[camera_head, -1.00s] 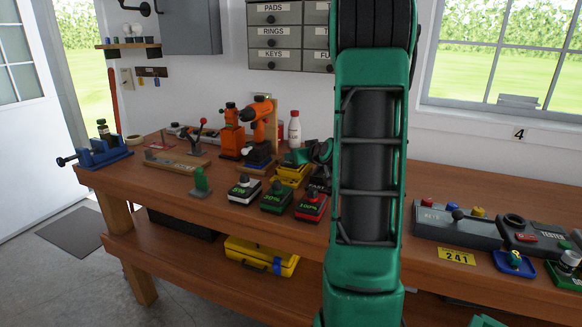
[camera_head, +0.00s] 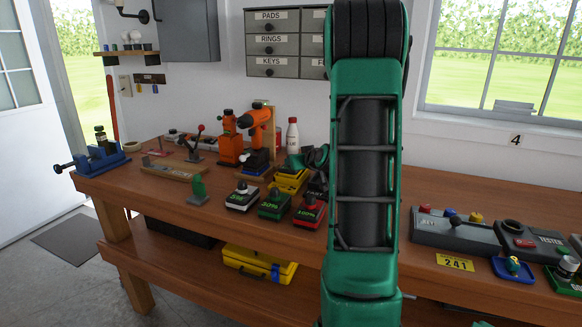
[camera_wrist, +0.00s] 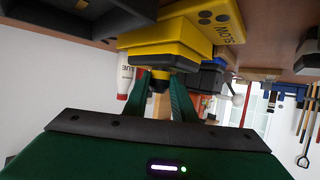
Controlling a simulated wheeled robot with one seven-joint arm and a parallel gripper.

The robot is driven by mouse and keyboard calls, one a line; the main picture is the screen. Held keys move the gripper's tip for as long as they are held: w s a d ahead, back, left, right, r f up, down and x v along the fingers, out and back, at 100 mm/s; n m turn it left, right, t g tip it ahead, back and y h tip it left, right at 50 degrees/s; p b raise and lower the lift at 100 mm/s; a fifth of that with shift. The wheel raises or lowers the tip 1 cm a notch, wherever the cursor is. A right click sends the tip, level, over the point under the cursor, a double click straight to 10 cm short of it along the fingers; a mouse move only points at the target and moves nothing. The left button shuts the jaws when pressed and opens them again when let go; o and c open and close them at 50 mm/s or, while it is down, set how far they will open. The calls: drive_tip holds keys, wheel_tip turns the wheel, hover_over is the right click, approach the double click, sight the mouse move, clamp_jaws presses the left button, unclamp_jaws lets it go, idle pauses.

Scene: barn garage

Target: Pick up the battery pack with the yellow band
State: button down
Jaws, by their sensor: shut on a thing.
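In the wrist view, which is turned upside down, my gripper (camera_wrist: 161,78) is shut on the dark neck of the battery pack with the yellow band (camera_wrist: 163,56). The pack lies close against a yellow charger marked SLOW (camera_wrist: 226,22); I cannot tell whether it is still seated there or slightly off it. In the head view, the yellow charger (camera_head: 283,190) is on the bench with my gripper (camera_head: 313,156) just above and right, partly hidden by my arm.
An orange drill (camera_head: 261,118) and white bottle (camera_head: 293,136) stand behind.

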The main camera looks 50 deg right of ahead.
drive_tip(key=r, duration=0.4)
drive_tip(key=shift+a+r, duration=0.25)
drive_tip(key=shift+a, duration=0.15)
drive_tip(key=s+a+r, duration=0.1)
drive_tip(key=a+r, duration=0.5)
drive_tip(key=a, duration=0.4)
drive_tip(key=shift+s+a+r, duration=0.15)
drive_tip(key=shift+s+a, duration=0.2)
